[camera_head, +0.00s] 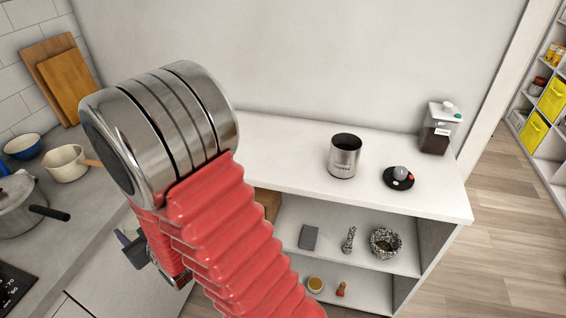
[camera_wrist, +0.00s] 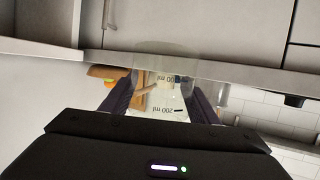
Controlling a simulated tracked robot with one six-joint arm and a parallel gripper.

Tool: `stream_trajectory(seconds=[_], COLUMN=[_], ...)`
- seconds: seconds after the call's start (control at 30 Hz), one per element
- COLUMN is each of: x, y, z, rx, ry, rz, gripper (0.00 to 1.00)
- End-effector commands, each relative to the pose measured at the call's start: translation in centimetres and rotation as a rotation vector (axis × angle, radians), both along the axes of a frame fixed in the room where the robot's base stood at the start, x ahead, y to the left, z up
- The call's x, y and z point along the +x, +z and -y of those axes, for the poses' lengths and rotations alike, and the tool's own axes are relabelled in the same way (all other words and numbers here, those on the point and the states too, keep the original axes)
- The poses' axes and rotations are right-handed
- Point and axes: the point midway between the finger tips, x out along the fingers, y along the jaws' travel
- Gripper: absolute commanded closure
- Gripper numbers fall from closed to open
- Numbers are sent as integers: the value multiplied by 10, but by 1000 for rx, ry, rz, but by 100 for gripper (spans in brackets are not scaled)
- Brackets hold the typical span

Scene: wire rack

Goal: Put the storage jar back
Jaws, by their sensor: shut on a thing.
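In the wrist view my gripper (camera_wrist: 160,97) is shut on a clear storage jar (camera_wrist: 165,85) with dark ml marks, which look upside down in the picture. The two dark purple fingers lie on either side of it. The jar is see-through, so its outline is faint and I cannot tell what is inside. In the head view my red and steel arm hides the jar and most of the gripper. Another clear jar (camera_head: 437,132) with dark contents and a pale lid stands at the right back of the white shelf top (camera_head: 285,140).
On the shelf top stand a steel canister (camera_head: 345,157) and a black dish (camera_head: 398,180). A patterned bowl (camera_head: 385,242) and a grey block (camera_head: 309,237) sit below.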

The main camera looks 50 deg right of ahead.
Motion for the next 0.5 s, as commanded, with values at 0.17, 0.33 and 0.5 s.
stream_trajectory(seconds=[0.17, 0.33, 0.5], x=[11, 22, 26], y=[11, 24, 39], z=[33, 83, 138], rx=[0, -1, -2], ry=[-38, -90, -145], rz=[5, 4, 4], gripper=[74, 74, 74])
